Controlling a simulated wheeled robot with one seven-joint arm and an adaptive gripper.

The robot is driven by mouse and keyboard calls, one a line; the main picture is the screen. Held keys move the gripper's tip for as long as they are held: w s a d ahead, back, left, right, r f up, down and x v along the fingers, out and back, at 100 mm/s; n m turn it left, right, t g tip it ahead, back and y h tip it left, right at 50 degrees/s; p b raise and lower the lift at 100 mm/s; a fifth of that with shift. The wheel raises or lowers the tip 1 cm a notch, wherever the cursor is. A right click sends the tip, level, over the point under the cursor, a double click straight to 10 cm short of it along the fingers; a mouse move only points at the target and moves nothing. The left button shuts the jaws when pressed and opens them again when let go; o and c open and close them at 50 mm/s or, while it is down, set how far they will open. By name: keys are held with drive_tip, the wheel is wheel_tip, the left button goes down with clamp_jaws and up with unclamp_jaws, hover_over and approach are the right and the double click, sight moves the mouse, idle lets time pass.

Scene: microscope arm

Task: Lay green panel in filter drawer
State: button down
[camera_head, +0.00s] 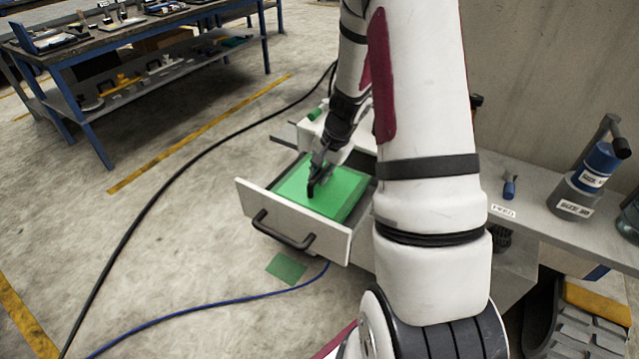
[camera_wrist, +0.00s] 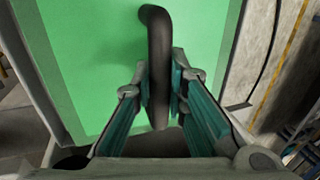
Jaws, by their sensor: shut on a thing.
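The green panel (camera_head: 338,196) is a flat bright green sheet with a dark curved handle. It lies level within the opening of the filter drawer (camera_head: 290,228), a white drawer pulled out of the bench; I cannot tell whether it rests on the drawer bottom. In the wrist view the green panel (camera_wrist: 95,60) fills most of the picture, and its dark handle (camera_wrist: 160,50) rises between the fingers. My gripper (camera_head: 316,184) is shut on this handle; it also shows in the wrist view (camera_wrist: 162,100). My arm hides the drawer's back right part.
A grey bench (camera_head: 530,215) with a blue-topped container (camera_head: 590,175) and a small blue tool (camera_head: 510,187) stands at the right. A dark bar handle (camera_head: 283,232) is on the drawer front. A blue-framed table (camera_head: 130,60) is at the upper left. Cables cross the open floor.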

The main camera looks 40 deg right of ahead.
drive_tip(key=shift+f, duration=1.35)
drive_tip(key=shift+b, duration=0.3)
drive_tip(key=c, duration=1.6)
unclamp_jaws()
drive_tip(key=shift+f, duration=0.15)
